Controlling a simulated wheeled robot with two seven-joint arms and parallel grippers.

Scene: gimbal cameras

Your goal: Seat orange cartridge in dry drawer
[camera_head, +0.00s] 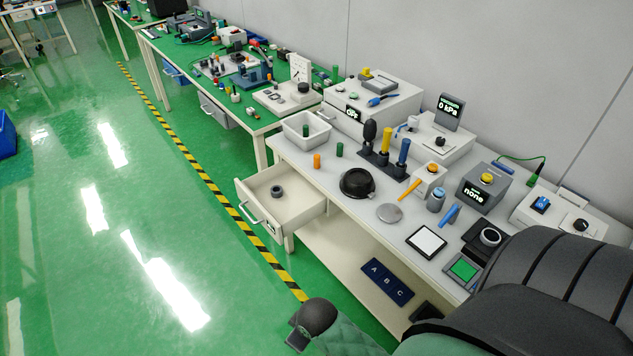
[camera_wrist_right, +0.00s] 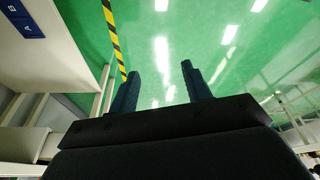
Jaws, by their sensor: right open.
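The orange cartridge (camera_head: 317,160) stands upright near the left edge of the white bench, beside a green cylinder (camera_head: 339,150) of similar size. A white box with a small dark display (camera_head: 353,114) stands behind them; its text seems to read "dry", and a handle shows on its front, which looks shut. A drawer under the bench (camera_head: 262,222) is pulled open and holds a dark ring (camera_head: 277,191). My right gripper (camera_wrist_right: 160,88) is open and empty in the right wrist view, over the green floor. My left gripper does not show.
A white bin (camera_head: 306,131) stands behind the cartridge. My dark arm covers the lower right. The floor left of the bench is clear.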

